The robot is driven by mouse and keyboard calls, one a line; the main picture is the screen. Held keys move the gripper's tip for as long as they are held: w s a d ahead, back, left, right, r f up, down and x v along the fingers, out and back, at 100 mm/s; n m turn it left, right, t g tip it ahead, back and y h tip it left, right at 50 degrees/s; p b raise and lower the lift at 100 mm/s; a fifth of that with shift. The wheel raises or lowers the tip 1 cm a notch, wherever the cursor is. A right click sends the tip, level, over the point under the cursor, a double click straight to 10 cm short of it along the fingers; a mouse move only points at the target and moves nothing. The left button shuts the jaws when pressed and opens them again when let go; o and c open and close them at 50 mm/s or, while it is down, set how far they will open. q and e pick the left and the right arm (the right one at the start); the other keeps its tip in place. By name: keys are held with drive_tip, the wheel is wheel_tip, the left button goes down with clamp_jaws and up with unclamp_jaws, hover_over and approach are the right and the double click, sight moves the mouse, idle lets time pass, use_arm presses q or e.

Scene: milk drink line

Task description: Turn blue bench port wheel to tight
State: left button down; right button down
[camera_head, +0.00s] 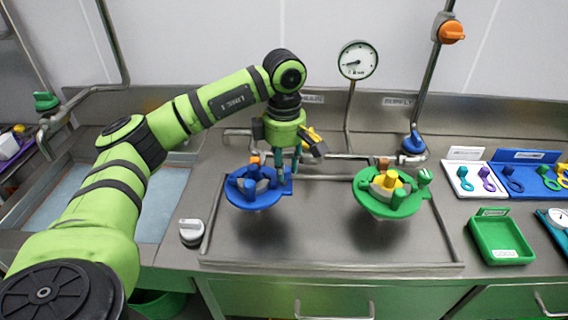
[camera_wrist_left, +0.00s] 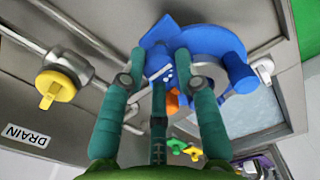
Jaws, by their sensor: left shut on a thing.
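The blue bench port (camera_head: 238,194) is a round blue fitting with a grey centre, left of the middle of the bench. In the left wrist view its blue ring (camera_wrist_left: 208,40) shows with a rounded blue knob (camera_wrist_left: 236,72) on it. My left gripper (camera_head: 287,172) points down at the right edge of this port. In the left wrist view the teal fingers of my left gripper (camera_wrist_left: 161,62) close on a blue block (camera_wrist_left: 159,70) at the port's side. The fingers hide part of that block. I cannot read the wheel's tightness. My right gripper is not in view.
A green port (camera_head: 365,205) with a yellow centre stands to the right. A pressure gauge (camera_head: 358,60) rises behind. A grey knob (camera_head: 191,232) sits at the front left. A green tray (camera_head: 501,254) lies at the right. The recessed bench front (camera_head: 320,235) is clear.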

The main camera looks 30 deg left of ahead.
use_arm(q)
drive_tip(key=c, duration=0.9)
unclamp_jaws()
wheel_tip(320, 180, up, 12)
